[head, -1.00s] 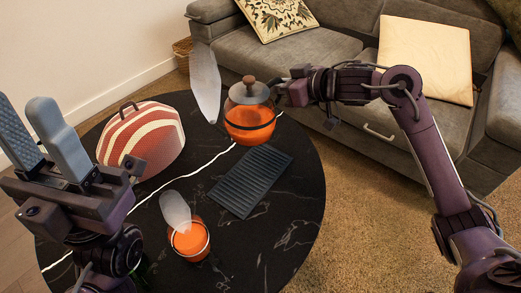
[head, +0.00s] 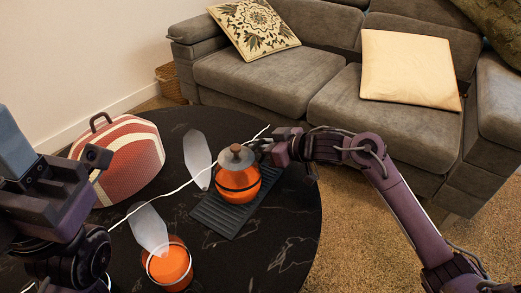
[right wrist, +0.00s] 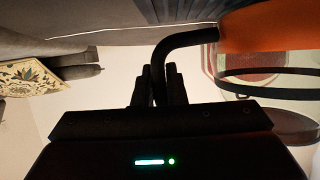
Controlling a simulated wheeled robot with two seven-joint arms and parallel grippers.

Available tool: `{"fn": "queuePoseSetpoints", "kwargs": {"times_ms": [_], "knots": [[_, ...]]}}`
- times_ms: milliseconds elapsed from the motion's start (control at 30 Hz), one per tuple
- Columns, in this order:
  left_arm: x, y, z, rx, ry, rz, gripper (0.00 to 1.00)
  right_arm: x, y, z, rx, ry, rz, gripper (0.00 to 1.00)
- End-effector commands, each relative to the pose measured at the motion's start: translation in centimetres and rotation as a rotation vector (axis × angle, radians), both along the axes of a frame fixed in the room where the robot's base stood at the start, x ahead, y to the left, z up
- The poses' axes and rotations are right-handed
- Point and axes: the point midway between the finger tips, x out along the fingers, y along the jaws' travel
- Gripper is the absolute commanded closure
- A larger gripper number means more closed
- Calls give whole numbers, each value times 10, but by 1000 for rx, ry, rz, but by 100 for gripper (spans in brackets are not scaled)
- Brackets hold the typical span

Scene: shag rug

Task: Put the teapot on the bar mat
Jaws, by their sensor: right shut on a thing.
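The teapot (head: 238,190) is a round vessel with orange contents, a dark band and a grey lid with a wooden knob. My right gripper (head: 268,144) is shut on its handle, at the pot's right side. In the right wrist view the dark handle (right wrist: 185,42) runs between the fingers to the orange body (right wrist: 268,27). The pot is upright over the dark ribbed bar mat (head: 217,216) and hides part of it. I cannot tell whether it touches the mat. My left gripper (head: 18,150) is at the left edge, partly cut off, away from both.
A red-and-white striped dome with a handle (head: 128,160) stands left on the round black table (head: 270,265). An orange-filled glass (head: 168,265) stands front left of the mat. Pale leaf-shaped pieces show beside the teapot (head: 196,160) and glass (head: 149,230). A grey sofa (head: 255,85) is behind.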

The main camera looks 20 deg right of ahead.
Motion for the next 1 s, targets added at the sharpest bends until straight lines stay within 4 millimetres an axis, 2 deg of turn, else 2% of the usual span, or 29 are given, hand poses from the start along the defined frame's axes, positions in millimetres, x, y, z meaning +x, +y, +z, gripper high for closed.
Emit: {"fn": "queuePoseSetpoints", "kwargs": {"times_ms": [467,500,633,1000], "knots": [[-1,0,4,1,-3,0,64,1,0,-3,6,-5,-2,100],[-1,0,4,1,-3,0,64,0,0,-6,2,-1,0,85],[-1,0,4,1,-3,0,64,0,0,-6,1,-2,0,68],[-1,0,2,1,-3,0,64,0,0,-1,0,-3,1,67]]}}
